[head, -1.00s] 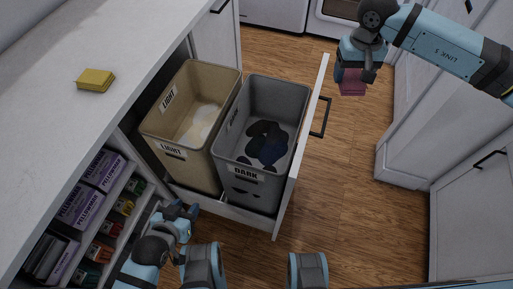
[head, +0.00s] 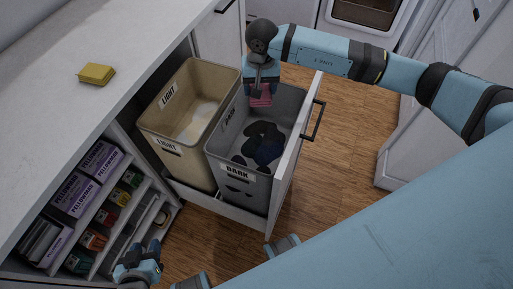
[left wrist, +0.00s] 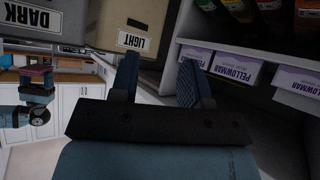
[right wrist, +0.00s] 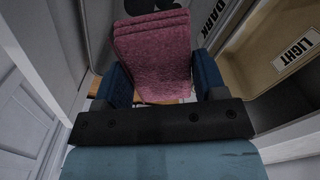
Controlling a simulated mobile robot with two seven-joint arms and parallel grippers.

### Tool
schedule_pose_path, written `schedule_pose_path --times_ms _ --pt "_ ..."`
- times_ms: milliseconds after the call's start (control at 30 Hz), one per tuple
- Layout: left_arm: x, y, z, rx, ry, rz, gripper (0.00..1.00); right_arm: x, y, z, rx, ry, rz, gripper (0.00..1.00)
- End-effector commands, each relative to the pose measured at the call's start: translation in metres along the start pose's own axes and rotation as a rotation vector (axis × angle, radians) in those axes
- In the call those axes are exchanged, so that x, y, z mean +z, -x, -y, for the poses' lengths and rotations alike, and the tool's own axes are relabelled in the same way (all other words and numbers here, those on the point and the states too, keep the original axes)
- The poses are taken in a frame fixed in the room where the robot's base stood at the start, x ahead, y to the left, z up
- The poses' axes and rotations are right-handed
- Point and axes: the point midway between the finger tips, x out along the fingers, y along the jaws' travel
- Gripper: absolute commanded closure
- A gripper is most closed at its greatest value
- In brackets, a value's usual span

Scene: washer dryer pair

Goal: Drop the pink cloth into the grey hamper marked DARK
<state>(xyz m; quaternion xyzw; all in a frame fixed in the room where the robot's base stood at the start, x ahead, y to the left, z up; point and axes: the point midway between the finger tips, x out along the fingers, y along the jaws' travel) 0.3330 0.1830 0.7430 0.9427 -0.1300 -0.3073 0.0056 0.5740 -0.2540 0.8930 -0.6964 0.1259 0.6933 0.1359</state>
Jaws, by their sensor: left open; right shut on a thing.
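The pink cloth (head: 260,96) is in my right gripper (head: 262,88), above the far end of the grey hamper marked DARK (head: 237,187). In the right wrist view the folded cloth (right wrist: 153,52) sits between the two fingers (right wrist: 160,85). The grey hamper stands in the pulled-out drawer and holds dark cloths (head: 262,145). In the left wrist view part of the DARK label (left wrist: 35,17) shows upside down. My left gripper (head: 150,255) is low at the front of the shelves. Its fingers (left wrist: 158,78) are apart with nothing between them.
The beige hamper marked LIGHT (head: 168,146), with pale cloth inside, stands left of the grey one. The drawer front (head: 291,155) with a black handle borders the grey hamper on the right. A yellow sponge (head: 97,74) lies on the counter. Open floor (head: 345,150) lies right of the drawer.

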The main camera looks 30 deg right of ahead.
Motion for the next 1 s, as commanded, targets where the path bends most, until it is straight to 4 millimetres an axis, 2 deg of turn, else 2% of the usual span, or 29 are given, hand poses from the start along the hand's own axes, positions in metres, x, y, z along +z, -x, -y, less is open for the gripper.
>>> schedule_pose_path --times_ms 100,300,467,667,833,1000 --pt "-0.003 0.001 0.001 -0.001 -0.001 -0.001 0.57 0.007 -0.024 -0.011 0.006 -0.110 0.006 0.62" --pt "-0.004 0.001 0.004 -0.003 -0.010 -0.004 0.57 0.010 -0.043 -0.020 0.013 -0.203 0.002 0.62" --pt "-0.001 -0.001 0.007 -0.004 -0.018 -0.003 0.57 0.010 -0.052 -0.021 0.014 -0.212 0.001 0.62" --pt "0.004 -0.005 0.008 -0.004 -0.021 -0.005 0.57 0.011 -0.074 -0.021 0.015 -0.211 0.002 0.62" --pt "0.003 -0.007 0.006 -0.001 -0.025 -0.021 0.57 0.011 -0.094 -0.022 0.014 -0.210 0.002 0.62" --pt "0.003 -0.007 0.002 0.002 -0.023 -0.025 0.57 0.010 -0.103 -0.022 0.013 -0.209 0.001 0.62"
